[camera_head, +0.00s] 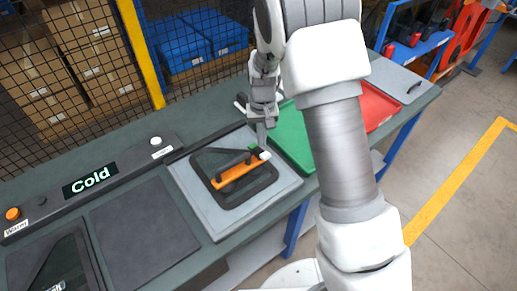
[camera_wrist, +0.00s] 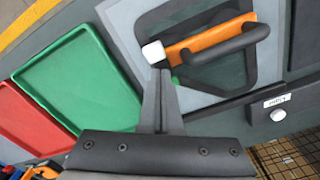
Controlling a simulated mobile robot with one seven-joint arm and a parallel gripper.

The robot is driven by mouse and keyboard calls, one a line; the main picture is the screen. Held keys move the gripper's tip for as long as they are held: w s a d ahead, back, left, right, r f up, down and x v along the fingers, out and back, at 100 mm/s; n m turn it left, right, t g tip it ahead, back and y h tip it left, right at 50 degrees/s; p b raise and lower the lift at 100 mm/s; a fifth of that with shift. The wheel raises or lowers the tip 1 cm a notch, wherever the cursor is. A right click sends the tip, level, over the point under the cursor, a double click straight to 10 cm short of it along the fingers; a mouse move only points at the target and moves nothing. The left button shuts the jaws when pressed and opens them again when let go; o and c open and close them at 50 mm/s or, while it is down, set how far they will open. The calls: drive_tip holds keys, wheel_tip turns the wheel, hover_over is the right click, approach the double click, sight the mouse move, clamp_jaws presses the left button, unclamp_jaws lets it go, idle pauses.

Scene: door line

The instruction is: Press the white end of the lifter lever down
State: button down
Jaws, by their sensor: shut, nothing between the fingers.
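The lifter lever shows as an orange bar (camera_head: 238,172) with a dark bar beside it, on a black door-shaped panel (camera_head: 262,183) in a grey tray. Its white end (camera_head: 265,155) is at the right end of the bar. In the wrist view the white end (camera_wrist: 154,52) is just beyond my fingertips, with the orange bar (camera_wrist: 208,37) running right from it. My gripper (camera_head: 262,143) is shut and empty, pointing down close to the white end. The fingers also show in the wrist view (camera_wrist: 158,76). I cannot tell whether they touch the white end.
A green tray (camera_head: 293,138) and a red tray (camera_head: 378,106) lie on the bench to the right. A console with a "Cold" display (camera_head: 90,179) and a white button (camera_head: 156,141) runs along the back left. A mesh fence (camera_head: 205,85) stands behind the bench.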

drive_tip(key=shift+f+b, duration=1.55)
drive_tip(key=shift+f, duration=0.55)
idle(0.8)
drive_tip(key=shift+r, duration=0.15)
drive_tip(key=shift+r+p, duration=2.2)
drive_tip(key=shift+r, duration=1.2)
drive_tip(key=shift+r, duration=0.3)
wheel_tip(320, 180, up, 9)
drive_tip(key=t, duration=0.1)
hover_over(262, 152)
drive_tip(key=s+d, duration=0.2)
drive_tip(key=s, duration=0.1)
drive_tip(key=s+d+r+t, duration=0.2)
drive_tip(key=s+d+r, duration=0.2)
drive_tip(key=s+r, duration=0.4)
drive_tip(key=s+d+r+t, duration=0.1)
drive_tip(key=s+d+r, duration=0.1)
drive_tip(key=s, duration=0.5)
drive_tip(key=s+d+r+t, duration=0.1)
drive_tip(key=s+d+r, duration=0.1)
drive_tip(key=s+r, duration=0.2)
drive_tip(key=s, duration=0.3)
drive_tip(key=shift+s+r+m+t, duration=0.15)
drive_tip(key=shift+m+t, duration=0.15)
drive_tip(key=shift+m, duration=0.1)
